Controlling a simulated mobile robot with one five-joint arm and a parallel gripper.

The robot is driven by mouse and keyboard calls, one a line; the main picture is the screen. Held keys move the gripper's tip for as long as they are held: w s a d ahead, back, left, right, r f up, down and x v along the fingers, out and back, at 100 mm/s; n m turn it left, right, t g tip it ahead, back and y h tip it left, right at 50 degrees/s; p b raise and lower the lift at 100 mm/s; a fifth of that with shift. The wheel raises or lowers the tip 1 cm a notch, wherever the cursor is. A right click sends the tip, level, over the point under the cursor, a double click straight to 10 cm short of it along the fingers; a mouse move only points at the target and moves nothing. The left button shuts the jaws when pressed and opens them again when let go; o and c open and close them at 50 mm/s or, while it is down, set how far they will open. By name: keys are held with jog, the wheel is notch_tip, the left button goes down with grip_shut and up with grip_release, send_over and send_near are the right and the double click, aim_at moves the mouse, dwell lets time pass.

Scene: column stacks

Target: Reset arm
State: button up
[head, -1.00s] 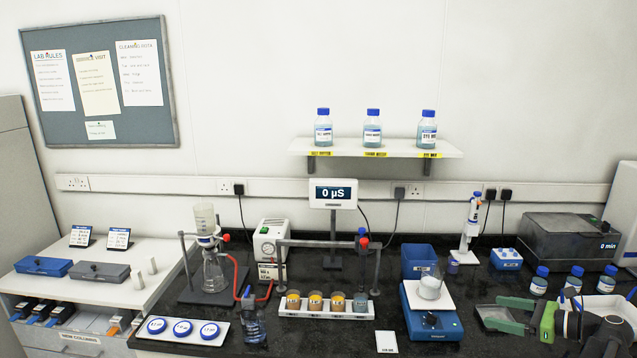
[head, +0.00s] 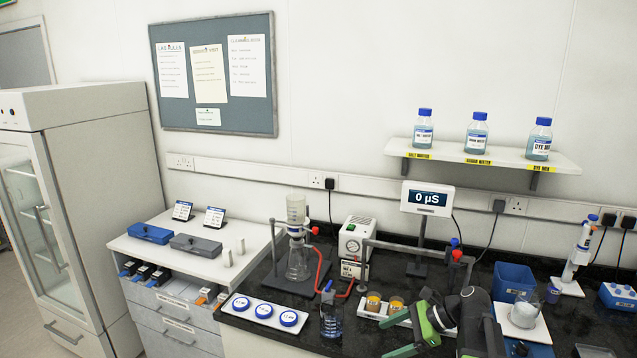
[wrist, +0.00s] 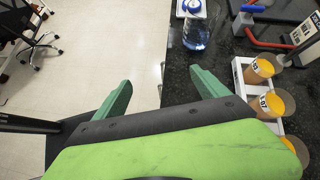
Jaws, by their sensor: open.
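My gripper (wrist: 160,95) is open and empty in the wrist view, its two green fingers spread apart near the front edge of the dark bench. In the head view my green and black arm end (head: 430,322) is at the lower right, in front of the rack of columns. It hides part of that rack. Nothing is between the fingers.
A white rack (wrist: 240,72) with orange-filled columns (wrist: 265,68) is right of my gripper. A blue-capped wash bottle (head: 331,312) stands near the bench front; it also shows in the wrist view (wrist: 196,35). A glass flask (head: 298,258) and white drawers (head: 180,310) are left.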

jog(key=s+a+f+n+g+h, duration=0.1)
jog(key=s+a+f+n+h, duration=0.25)
jog(key=a+n, duration=0.2)
jog(key=s+a+f+n+g+h, duration=0.2)
jog(key=s+a+f+n, duration=0.15)
jog(key=a+n, duration=0.2)
jog(key=d+f+n+h, duration=0.1)
jog(key=d+n+h, duration=0.3)
jog(key=d+n, duration=0.2)
jog(key=shift+d+f+n+t, duration=0.2)
jog(key=shift+f+n+t, duration=0.2)
jog(key=shift+n, duration=0.5)
